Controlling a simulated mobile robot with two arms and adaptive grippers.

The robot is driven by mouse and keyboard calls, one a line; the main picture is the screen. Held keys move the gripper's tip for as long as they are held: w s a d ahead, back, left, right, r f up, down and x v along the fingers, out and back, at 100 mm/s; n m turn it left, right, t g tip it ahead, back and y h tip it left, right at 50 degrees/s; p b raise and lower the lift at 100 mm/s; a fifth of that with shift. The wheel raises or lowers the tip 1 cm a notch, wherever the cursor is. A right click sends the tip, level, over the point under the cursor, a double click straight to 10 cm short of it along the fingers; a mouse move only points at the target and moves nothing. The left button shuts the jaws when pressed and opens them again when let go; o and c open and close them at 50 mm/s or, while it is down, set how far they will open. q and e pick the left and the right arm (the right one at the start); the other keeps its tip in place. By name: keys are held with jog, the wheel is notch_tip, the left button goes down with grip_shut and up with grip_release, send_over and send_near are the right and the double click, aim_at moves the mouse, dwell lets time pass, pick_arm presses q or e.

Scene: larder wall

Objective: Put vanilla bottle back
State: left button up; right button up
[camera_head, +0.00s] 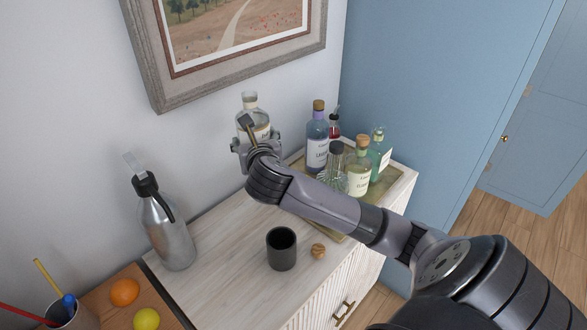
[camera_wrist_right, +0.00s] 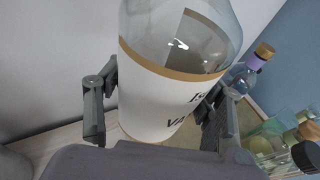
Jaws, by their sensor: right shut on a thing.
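The vanilla bottle (camera_head: 250,103) is clear glass with a white, tan-edged label; its neck shows no stopper in the head view. In the right wrist view its label (camera_wrist_right: 150,98) fills the middle, with part of the lettering readable. My right gripper (camera_head: 257,142) is shut on the bottle, one finger on each side, near the wall at the back of the sideboard. The bottle looks roughly upright; its base is hidden, so I cannot tell whether it touches the sideboard. My left gripper is not in view.
A dark cup (camera_head: 282,249), a wooden ball (camera_head: 318,251) and a steel siphon (camera_head: 166,228) stand on the sideboard (camera_head: 232,272). A framed picture (camera_head: 160,95) hangs above.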

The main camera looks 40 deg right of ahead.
jog(key=w+d+r+m+g+h, duration=0.2)
jog(key=d+r, duration=0.1)
jog(key=d, duration=0.4)
jog(key=w+d+r+m+g+h, duration=0.1)
jog(key=d+r+m+h, duration=0.15)
jog(key=d, duration=0.45)
jog(key=shift+g, duration=0.3)
jog(key=shift+w+d+f+b, duration=0.1)
jog(key=shift+d+f+b, duration=0.25)
jog(key=shift+f, duration=3.6)
jog(key=shift+s+d+f+b, duration=0.1)
jog(key=shift+f+b, duration=0.4)
jog(key=shift+f, duration=3.4)
jog(key=shift+w+d+f+b, duration=0.1)
jog(key=shift+d+f+b, duration=0.25)
jog(key=shift+f, duration=3.6)
jog(key=shift+a, duration=0.1)
jog(key=o, duration=1.9)
jog(key=shift+f, duration=0.2)
jog(key=shift+r, duration=0.1)
